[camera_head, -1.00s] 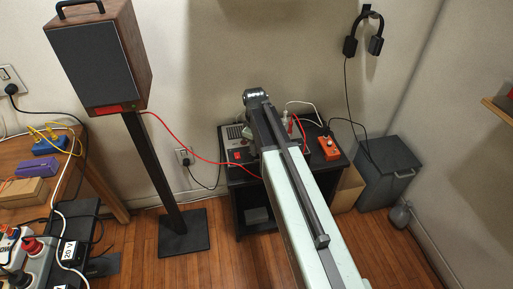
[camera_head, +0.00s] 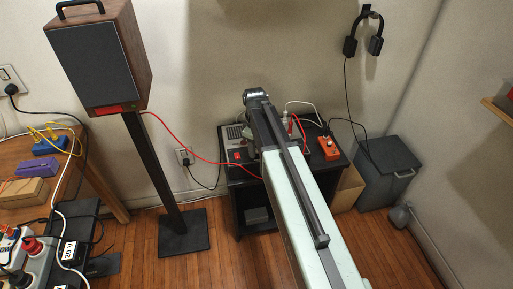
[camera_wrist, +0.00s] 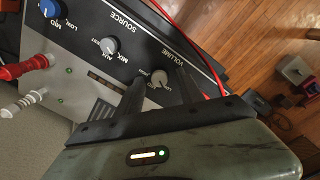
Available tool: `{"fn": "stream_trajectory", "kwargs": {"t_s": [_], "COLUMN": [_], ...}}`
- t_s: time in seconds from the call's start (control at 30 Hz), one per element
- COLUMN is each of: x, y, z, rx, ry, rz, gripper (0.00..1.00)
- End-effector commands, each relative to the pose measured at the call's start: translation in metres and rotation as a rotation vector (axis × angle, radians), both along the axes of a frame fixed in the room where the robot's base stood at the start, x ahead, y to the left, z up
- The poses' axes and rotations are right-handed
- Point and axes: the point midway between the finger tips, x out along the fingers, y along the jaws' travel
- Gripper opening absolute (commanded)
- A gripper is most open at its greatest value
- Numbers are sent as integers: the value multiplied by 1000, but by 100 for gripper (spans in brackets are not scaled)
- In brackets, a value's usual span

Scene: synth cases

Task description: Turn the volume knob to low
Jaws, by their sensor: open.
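The volume knob (camera_wrist: 160,78) is a small grey round knob on a dark panel (camera_wrist: 88,18) in the wrist view. The word VOLUME beside it appears upside down. The small setting labels around it are partly hidden, and I cannot tell which setting it points to. My gripper (camera_wrist: 160,88) is open, with one dark finger to each side of the knob. I cannot tell whether the fingers touch it. In the head view the device (camera_head: 236,134) sits on a black stand, and my arm hides its knobs and my gripper.
In the wrist view a grey source knob (camera_wrist: 110,45) and a blue knob (camera_wrist: 52,8) sit on the same panel. Red plugs (camera_wrist: 25,68) and cables are close by. An orange box (camera_head: 329,147) stands right of my arm. A speaker (camera_head: 97,58) stands left.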

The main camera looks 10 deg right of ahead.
Motion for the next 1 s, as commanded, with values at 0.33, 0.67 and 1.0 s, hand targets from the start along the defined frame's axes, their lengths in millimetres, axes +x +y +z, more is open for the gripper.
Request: {"fn": "stream_trajectory", "kwargs": {"t_s": [0.33,0.67,1.0], "x": [-1,-2,-2], "y": [1,2,2], "z": [55,78,76], "rx": [0,0,0], "ry": [0,0,0], "rz": [0,0,0], "gripper": [44,44,44]}}
